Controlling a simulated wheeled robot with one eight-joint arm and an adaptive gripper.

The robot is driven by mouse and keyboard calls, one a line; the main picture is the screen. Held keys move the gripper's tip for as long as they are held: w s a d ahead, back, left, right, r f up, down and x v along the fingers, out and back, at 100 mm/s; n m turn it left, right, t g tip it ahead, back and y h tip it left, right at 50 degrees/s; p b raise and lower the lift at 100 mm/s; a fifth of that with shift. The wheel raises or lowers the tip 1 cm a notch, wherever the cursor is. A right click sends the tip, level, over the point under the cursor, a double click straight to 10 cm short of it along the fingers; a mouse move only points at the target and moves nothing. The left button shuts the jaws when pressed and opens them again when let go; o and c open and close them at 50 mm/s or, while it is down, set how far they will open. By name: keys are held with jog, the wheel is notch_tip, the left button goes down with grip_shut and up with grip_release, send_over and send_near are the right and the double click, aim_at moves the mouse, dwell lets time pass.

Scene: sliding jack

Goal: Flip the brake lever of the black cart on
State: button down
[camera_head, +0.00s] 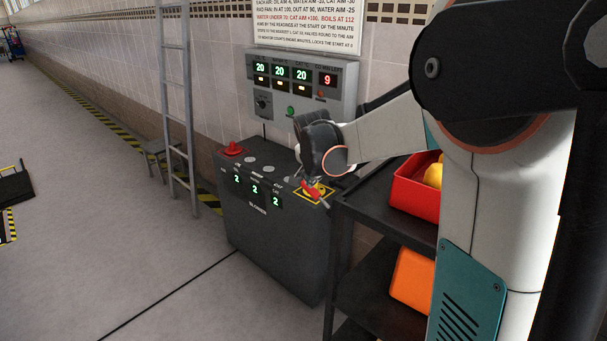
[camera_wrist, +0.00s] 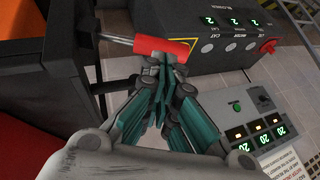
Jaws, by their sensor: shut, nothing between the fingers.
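The black cart (camera_head: 372,213) stands at the right, partly hidden by my arm. A red lever handle (camera_wrist: 165,48) on a thin metal rod shows in the wrist view. The rod runs left toward the cart. The handle also shows in the head view (camera_head: 313,191), just below my gripper. My gripper (camera_wrist: 163,68) is shut and empty. Its fingertips are at the red handle's lower side, touching or very close; I cannot tell which. In the head view my gripper (camera_head: 303,180) is small and partly hidden by my wrist.
A dark blower cabinet (camera_head: 270,240) stands left of the cart, with a red knob (camera_head: 233,149) and green displays. A grey control panel (camera_head: 305,85) hangs on the wall above. A red bin (camera_head: 405,190) and an orange bin (camera_head: 412,280) sit on the cart.

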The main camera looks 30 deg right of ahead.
jog(key=shift+b+x, duration=0.35)
jog(key=shift+x, duration=0.9)
jog(key=shift+w, duration=0.1)
